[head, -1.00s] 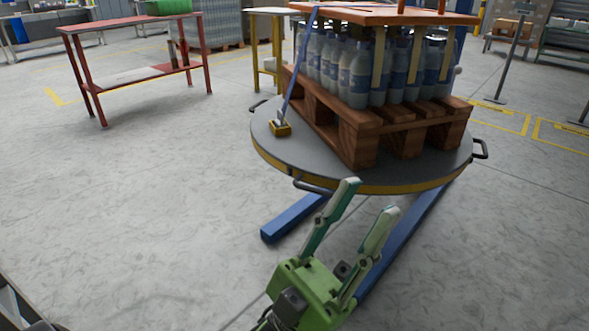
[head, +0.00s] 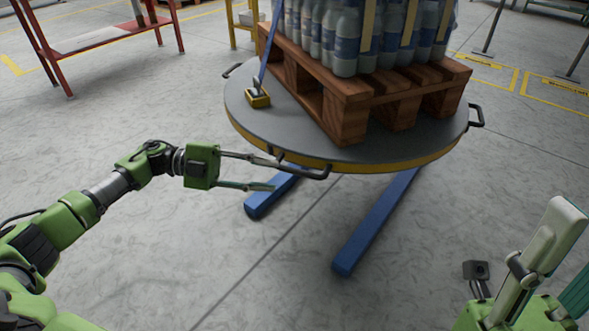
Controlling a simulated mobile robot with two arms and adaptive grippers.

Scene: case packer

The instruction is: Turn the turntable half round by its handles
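The round grey turntable (head: 262,122) with a yellow rim stands in the upper middle of the head view. It bears a wooden pallet (head: 345,118) of bottles. Its black handles show at the near edge (head: 318,173), the right edge (head: 478,117) and the far left edge (head: 231,69). My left gripper (head: 277,174) is open at the near handle's left end. Its upper finger overlaps the handle in the picture, its lower finger is below; I cannot tell if they touch. My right gripper (head: 572,240) is at the lower right, cut off by the frame, fingers apart and empty.
Blue legs (head: 375,225) stick out on the floor below the turntable. A red table (head: 100,40) stands at the upper left. The floor right of the turntable is clear up to the posts.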

